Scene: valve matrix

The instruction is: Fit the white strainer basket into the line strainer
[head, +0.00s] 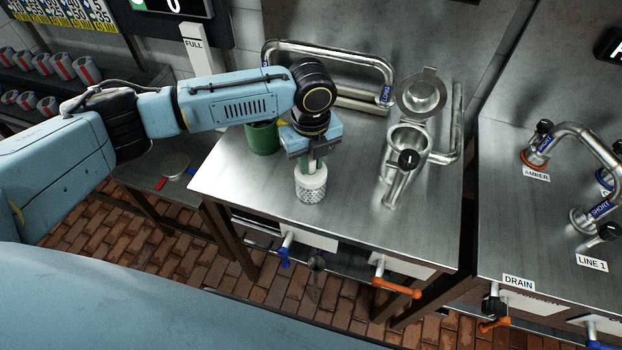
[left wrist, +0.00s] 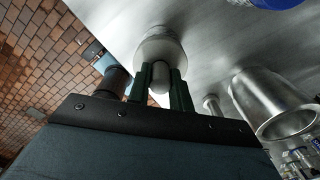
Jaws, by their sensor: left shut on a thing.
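The white strainer basket (head: 311,183) has a perforated lower body and a pale handle on top. My left gripper (head: 312,160) points down and is shut on the basket's handle. The basket is upright over the front part of the steel table; I cannot tell whether it touches the top. In the left wrist view the basket (left wrist: 160,45) shows beyond the two dark fingers (left wrist: 160,80). The line strainer (head: 408,140) stands to the right, its round mouth open and its lid (head: 421,93) swung back behind it. My right gripper is not in view.
A green container (head: 262,138) stands behind my left gripper. A bent steel pipe (head: 330,50) lies at the back of the table. Blue (head: 284,257) and orange (head: 397,287) valve handles stick out below the front edge. Bare tabletop lies between basket and strainer.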

